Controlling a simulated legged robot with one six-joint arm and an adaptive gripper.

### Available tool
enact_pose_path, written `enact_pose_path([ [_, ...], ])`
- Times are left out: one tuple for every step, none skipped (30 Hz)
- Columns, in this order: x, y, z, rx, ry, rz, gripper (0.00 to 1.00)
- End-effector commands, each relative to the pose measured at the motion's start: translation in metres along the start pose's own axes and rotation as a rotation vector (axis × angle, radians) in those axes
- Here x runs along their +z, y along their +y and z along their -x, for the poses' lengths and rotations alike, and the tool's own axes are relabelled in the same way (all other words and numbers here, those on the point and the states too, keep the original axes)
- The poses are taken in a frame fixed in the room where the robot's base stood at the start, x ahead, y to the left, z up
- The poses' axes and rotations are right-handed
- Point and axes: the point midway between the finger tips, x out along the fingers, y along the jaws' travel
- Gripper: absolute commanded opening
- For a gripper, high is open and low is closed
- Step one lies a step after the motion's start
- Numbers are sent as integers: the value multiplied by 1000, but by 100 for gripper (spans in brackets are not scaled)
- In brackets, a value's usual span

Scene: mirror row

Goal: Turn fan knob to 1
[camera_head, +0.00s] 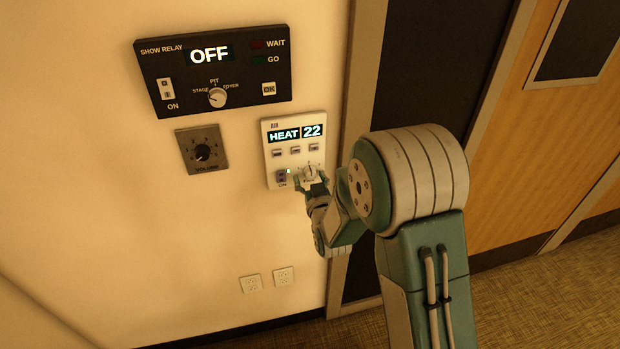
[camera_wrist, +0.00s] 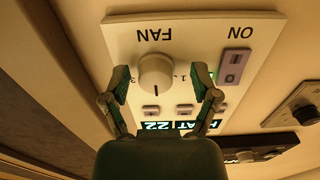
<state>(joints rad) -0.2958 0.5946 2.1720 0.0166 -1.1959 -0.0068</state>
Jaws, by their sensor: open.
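The fan knob (camera_wrist: 155,73) is a round, pale knob on a white wall panel (camera_wrist: 118,40), under the label FAN, which appears upside down in the wrist view. In the head view the knob (camera_head: 309,171) sits at the panel's lower right, below a display reading HEAT 22 (camera_head: 297,133). My gripper (camera_wrist: 160,80) is open, one finger on each side of the knob; I cannot tell whether they touch it. The gripper also shows in the head view (camera_head: 311,181).
A lilac ON switch (camera_wrist: 234,66) is close beside one finger, and small buttons (camera_head: 295,150) sit above the knob. A volume dial (camera_head: 202,152) and a black show relay panel (camera_head: 180,58) reading OFF are to the left. Wall outlets (camera_head: 267,280) are below.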

Motion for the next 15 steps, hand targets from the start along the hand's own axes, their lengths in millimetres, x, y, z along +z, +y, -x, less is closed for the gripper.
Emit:
enact_pose_path([
  [0, 1, 0, 0, 0, -1, 78],
  [0, 1, 0, 1, 0, -1, 78],
  [0, 1, 1, 1, 0, -1, 73],
  [0, 2, 1, 1, 0, -2, 60],
  [0, 2, 1, 1, 0, -2, 46],
  [0, 2, 1, 1, 0, -2, 29],
  [0, 2, 1, 1, 0, -2, 15],
  [0, 2, 1, 1, 0, -1, 2],
  [0, 1, 0, 1, 0, -1, 0],
  [0, 1, 0, 1, 0, -1, 0],
  [0, 1, 0, 1, 0, -1, 0],
  [0, 1, 0, 2, 0, -1, 0],
  [0, 1, 0, 2, 0, 0, 0],
  [0, 1, 0, 2, 0, 0, 0],
  [0, 1, 0, 2, 0, 2, 0],
])
